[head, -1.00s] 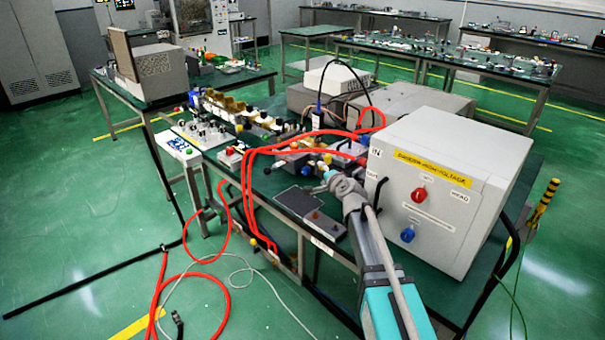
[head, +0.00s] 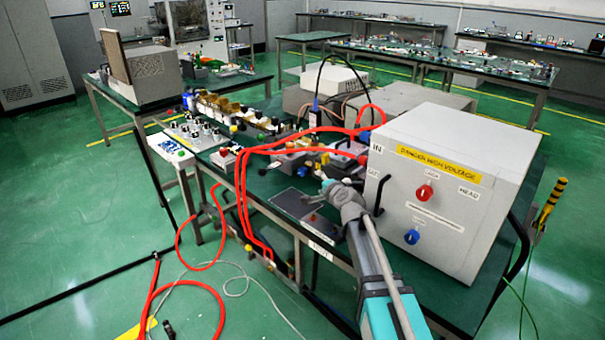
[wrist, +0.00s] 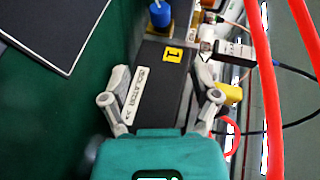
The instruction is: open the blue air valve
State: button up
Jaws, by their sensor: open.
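In the wrist view a blue cylindrical knob (wrist: 160,15) stands on a pale fitting at the top, ahead of my fingers. I cannot tell for certain that it is the air valve. My gripper (wrist: 164,76) is open and empty, its fingers spread over a black block (wrist: 168,95) with a white "ISOLATOR" label and a yellow label. The blue knob lies beyond the fingertips, apart from them. In the head view my gripper (head: 324,178) is among the bench parts, left of the large white box. Its fingertips are too small there to read clearly.
The white box (head: 465,160) carries a red knob (head: 424,192) and another blue knob (head: 411,237). Red hoses (head: 243,195) arch over the bench; one passes right of my gripper in the wrist view (wrist: 268,90). A dark panel (head: 292,202) lies left of my arm.

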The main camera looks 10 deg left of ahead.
aim_at(305, 172)
jog(key=b+x, duration=0.3)
jog(key=x, duration=1)
jog(key=shift+w+a, duration=0.3)
grip_shut()
dwell(0.3)
